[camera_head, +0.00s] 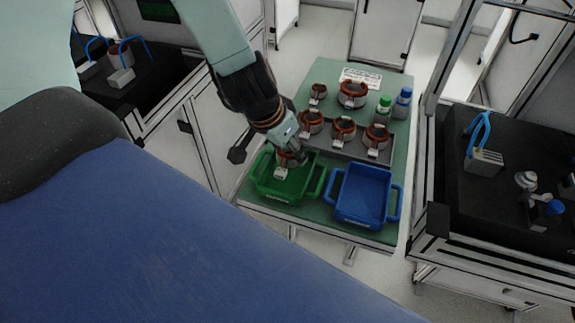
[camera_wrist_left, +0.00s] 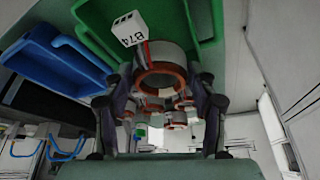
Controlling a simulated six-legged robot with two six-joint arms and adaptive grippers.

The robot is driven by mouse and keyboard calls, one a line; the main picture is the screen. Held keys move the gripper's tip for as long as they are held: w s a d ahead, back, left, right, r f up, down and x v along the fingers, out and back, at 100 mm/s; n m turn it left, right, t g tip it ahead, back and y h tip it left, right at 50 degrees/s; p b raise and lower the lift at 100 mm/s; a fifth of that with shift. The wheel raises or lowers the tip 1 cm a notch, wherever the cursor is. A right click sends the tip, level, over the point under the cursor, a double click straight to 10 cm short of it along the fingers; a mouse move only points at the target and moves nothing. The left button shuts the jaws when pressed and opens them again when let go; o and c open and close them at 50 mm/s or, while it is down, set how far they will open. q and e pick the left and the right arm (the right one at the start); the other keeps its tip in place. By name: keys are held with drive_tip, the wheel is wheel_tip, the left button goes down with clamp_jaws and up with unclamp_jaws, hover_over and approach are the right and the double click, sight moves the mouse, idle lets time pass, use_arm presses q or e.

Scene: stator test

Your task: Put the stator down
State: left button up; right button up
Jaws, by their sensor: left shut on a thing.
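My left gripper (camera_head: 293,154) is shut on a stator, a grey ring with a copper-coloured winding and a white tag. The held stator (camera_head: 283,160) is at the green bin (camera_head: 291,190), over or inside its opening; I cannot tell whether it touches the floor of the bin. In the left wrist view the stator (camera_wrist_left: 160,68) sits between the two fingers, with its white "B74" tag (camera_wrist_left: 124,29) beside it and the green bin (camera_wrist_left: 97,45) close behind. My right gripper is not in view.
A blue bin (camera_head: 362,192) stands empty right of the green one on the green table (camera_head: 258,194). Several stators (camera_head: 343,129) stand behind the bins, some on a grey tray. Green-capped (camera_head: 383,108) and blue-capped (camera_head: 402,103) bottles stand at the right. Black worktables flank the green table.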

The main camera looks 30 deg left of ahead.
sight(288, 162)
use_arm(q)
drive_tip(key=shift+s+d+f+b, duration=0.1)
drive_tip(key=shift+d+f+b, duration=0.1)
drive_tip(key=shift+f+b, duration=0.2)
drive_tip(key=shift+s+d+f+b, duration=0.1)
drive_tip(key=shift+f+b, duration=0.75)
drive_tip(key=shift+f, duration=0.45)
drive_tip(key=shift+w+a+f, duration=0.1)
drive_tip(key=shift+w+a, duration=0.1)
drive_tip(key=shift+a, duration=0.05)
drive_tip(key=shift+s+d, duration=0.1)
drive_tip(key=shift+d, duration=0.05)
drive_tip(key=shift+f+b, duration=0.1)
drive_tip(key=shift+b, duration=0.3)
drive_tip(key=o, duration=1.1)
drive_tip(key=shift+o, duration=0.4)
